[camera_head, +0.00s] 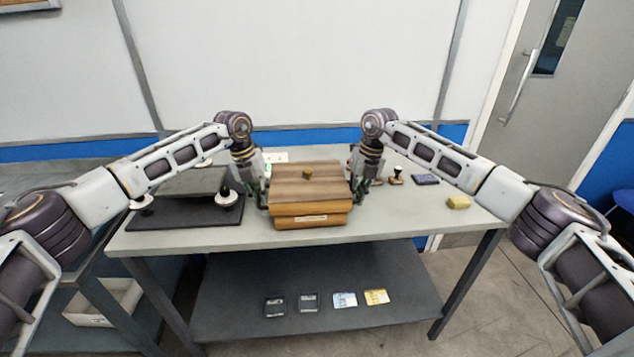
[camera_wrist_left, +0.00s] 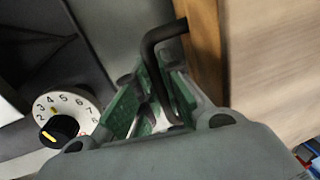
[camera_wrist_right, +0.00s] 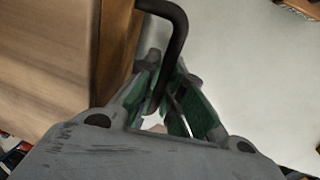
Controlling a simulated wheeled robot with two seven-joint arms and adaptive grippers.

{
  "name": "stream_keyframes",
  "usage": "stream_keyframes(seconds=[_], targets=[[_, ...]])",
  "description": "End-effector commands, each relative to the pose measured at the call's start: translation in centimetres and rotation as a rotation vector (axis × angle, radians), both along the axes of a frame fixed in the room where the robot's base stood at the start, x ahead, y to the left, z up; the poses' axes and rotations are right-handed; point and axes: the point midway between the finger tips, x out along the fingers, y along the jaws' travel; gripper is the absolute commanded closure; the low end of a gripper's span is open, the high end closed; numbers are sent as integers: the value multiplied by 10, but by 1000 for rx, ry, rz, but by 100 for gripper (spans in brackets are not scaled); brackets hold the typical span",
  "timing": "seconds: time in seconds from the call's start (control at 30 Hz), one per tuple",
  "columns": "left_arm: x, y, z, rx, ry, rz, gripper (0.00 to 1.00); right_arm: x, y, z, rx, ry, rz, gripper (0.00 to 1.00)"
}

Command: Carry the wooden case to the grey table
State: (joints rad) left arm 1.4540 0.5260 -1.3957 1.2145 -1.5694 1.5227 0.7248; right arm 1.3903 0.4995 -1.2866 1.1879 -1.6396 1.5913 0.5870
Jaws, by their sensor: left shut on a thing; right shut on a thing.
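The wooden case (camera_head: 310,192), brown with a small brass knob on its lid, is at the middle of the pale grey-topped table (camera_head: 400,225), near its front edge. I cannot tell whether it rests on the top or hangs just above it. My left gripper (camera_head: 263,193) is shut on the black handle (camera_wrist_left: 163,38) at the case's left side. My right gripper (camera_head: 357,187) is shut on the black handle (camera_wrist_right: 177,35) at its right side. The case looks level. Another grey surface (camera_head: 25,165) shows at the far left; part of it is behind my arm.
Several small packs lie on the lower shelf (camera_head: 230,290).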

Motion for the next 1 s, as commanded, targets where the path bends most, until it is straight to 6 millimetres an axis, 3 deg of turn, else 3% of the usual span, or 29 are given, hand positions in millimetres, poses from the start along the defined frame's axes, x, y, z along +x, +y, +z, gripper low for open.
stream_keyframes(seconds=[0.43,0.47,0.6,1.0], targets=[[2,1,-3,-2,-6,2,100,1,-1,-3,1,-6,-1,100],[0,2,-6,3,0,2,87,0,-2,-6,-2,-1,-2,87],[0,1,-6,2,-1,1,69,0,-1,-5,-1,-1,-1,69],[0,0,-4,0,-1,0,69,0,0,-6,0,0,0,69]])
